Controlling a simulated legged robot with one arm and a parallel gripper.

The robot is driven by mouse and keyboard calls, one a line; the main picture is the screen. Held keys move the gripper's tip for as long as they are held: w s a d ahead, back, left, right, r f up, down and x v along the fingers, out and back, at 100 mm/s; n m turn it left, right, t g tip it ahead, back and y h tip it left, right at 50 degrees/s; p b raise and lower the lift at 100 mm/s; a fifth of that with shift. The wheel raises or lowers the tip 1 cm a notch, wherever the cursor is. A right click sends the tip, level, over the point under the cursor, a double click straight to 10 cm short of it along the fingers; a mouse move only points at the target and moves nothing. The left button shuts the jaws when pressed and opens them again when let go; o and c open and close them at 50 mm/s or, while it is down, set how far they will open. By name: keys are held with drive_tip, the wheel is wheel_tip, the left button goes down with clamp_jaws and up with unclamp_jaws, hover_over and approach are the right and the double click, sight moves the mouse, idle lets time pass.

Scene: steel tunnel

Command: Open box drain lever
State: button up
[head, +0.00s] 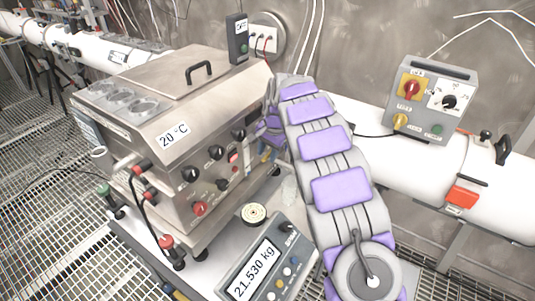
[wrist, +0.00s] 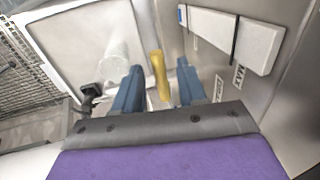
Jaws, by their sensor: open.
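The steel box (head: 180,140) labelled 20 °C stands on a bench at the left of the head view. A yellow lever (wrist: 160,76), which looks like the drain lever, stands upright in the picture in the wrist view. My gripper (wrist: 158,68) is open, with one blue finger on each side of the lever. Gaps show between the lever and both fingers. In the head view my arm reaches to the box's right side, and my gripper is mostly hidden there behind the arm and the box. The lever's base is partly hidden in the wrist view.
A scale (head: 268,268) reading 21.530 kg stands in front of the box. A clear container (wrist: 116,58) is left of the fingers in the wrist view. A grey control box (head: 432,98) sits on the white pipe (head: 500,200) at right. Grating floor lies at left.

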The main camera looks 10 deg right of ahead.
clamp_jaws()
idle(0.4)
drive_tip(key=shift+d, duration=0.1)
drive_tip(key=d+n+p, duration=0.1)
drive_tip(key=n+p, duration=0.1)
drive_tip(key=n, duration=0.2)
drive_tip(key=d+n+g+p, duration=0.1)
drive_tip(key=n+p, duration=0.1)
drive_tip(key=n, duration=0.3)
drive_tip(key=d+n+g+p, duration=0.1)
drive_tip(key=d+n+p, duration=0.1)
drive_tip(key=n+p, duration=0.1)
drive_tip(key=shift+d+n, duration=0.1)
drive_tip(key=shift+n, duration=0.8)
drive_tip(key=shift+w+d+n+g+p, duration=0.2)
drive_tip(key=shift+n+p, duration=0.1)
drive_tip(key=shift+n, duration=0.4)
drive_tip(key=shift+w+d+n+g+p, duration=0.1)
drive_tip(key=shift+d+n+g+p, duration=0.2)
drive_tip(key=shift+n, duration=0.4)
drive_tip(key=shift+w+d+n+g+p, duration=0.15)
drive_tip(key=shift+n+p, duration=0.2)
drive_tip(key=shift+n, duration=0.35)
drive_tip(key=shift+a, duration=0.1)
